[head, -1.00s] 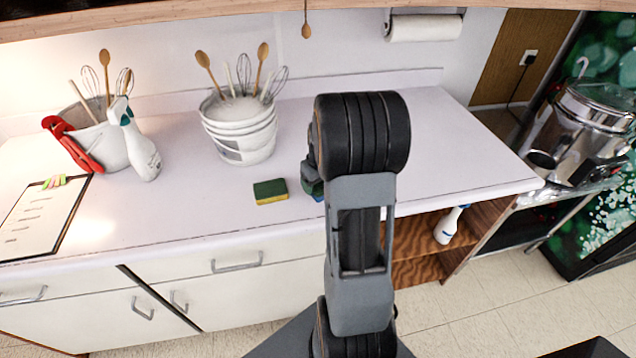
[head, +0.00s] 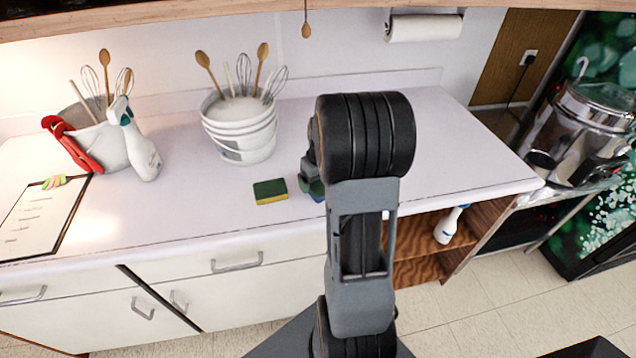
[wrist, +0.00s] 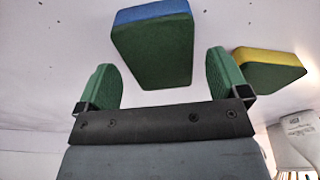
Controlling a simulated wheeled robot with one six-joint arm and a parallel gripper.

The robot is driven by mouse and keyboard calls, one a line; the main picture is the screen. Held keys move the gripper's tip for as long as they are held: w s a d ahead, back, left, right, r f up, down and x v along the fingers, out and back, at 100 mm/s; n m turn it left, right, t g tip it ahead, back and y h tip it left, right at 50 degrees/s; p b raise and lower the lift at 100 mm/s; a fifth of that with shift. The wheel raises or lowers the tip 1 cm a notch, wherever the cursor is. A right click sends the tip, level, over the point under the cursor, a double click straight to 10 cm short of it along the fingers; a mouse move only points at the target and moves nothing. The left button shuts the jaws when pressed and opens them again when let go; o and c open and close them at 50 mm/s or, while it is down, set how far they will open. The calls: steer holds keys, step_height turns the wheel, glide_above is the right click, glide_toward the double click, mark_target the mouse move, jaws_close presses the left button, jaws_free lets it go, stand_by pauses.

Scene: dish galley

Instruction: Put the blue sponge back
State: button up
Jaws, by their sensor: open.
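The blue sponge has a green scouring side. In the wrist view the blue sponge (wrist: 152,48) lies on the counter ahead of my gripper (wrist: 160,62), between the lines of its two green-padded fingers. The fingers are open, with a gap on each side of the sponge, and nothing is gripped. In the head view my gripper (head: 311,180) is low over the counter, partly behind my arm. Only a small blue patch of the sponge (head: 318,198) shows there. A yellow sponge with a green top (head: 270,191) lies just left of it; it also shows beyond the right finger (wrist: 270,68).
Stacked white buckets with utensils (head: 240,140) stand behind the sponges. The counter (head: 440,150) is clear on the right. An open shelf (head: 420,240) holds a bottle (head: 449,225).

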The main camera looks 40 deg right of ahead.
step_height(320, 180, up, 10)
steer(key=s+f, duration=0.1)
steer(key=s+a+r+t, duration=0.1)
steer(key=s+a, duration=0.4)
steer(key=a, duration=0.5)
steer(key=s+a+r+t, duration=0.1)
steer(key=s+a, duration=0.4)
steer(key=a, duration=0.5)
steer(key=shift+s+a+n+t, duration=0.3)
steer(key=shift+s+a, duration=0.1)
